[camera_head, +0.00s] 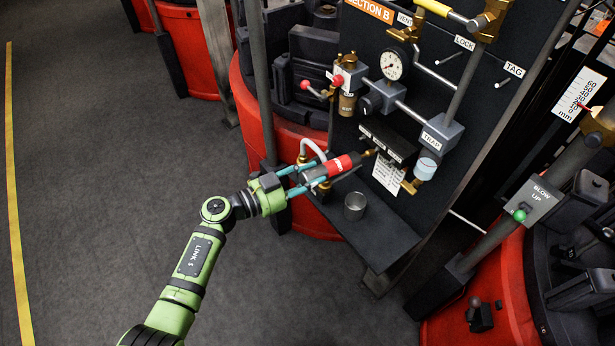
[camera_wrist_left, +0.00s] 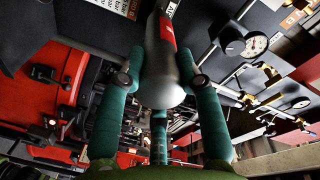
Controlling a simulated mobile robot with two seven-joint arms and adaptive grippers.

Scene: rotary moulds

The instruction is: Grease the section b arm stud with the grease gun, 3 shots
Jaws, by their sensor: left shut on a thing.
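The grease gun (camera_head: 341,165), a grey cylinder with a red band, is held by my left gripper (camera_head: 318,174) in front of the section B panel (camera_head: 450,85). Its teal fingers are closed around the gun's near end. The gun's thin far tip points right, toward the panel's lower part near a dark labelled block. I cannot tell whether the tip touches anything there. In the left wrist view the gun (camera_wrist_left: 160,76) sits between the fingers, its tip out of sight. I cannot pick out the arm stud for certain. My right gripper is not in view.
Below the gun, a grey metal cup (camera_head: 355,206) stands on a dark shelf (camera_head: 385,235). A white pressure gauge (camera_head: 392,65), valves and pipes crowd the panel above. A red machine base (camera_head: 490,300) stands at the lower right. The grey floor at left is clear.

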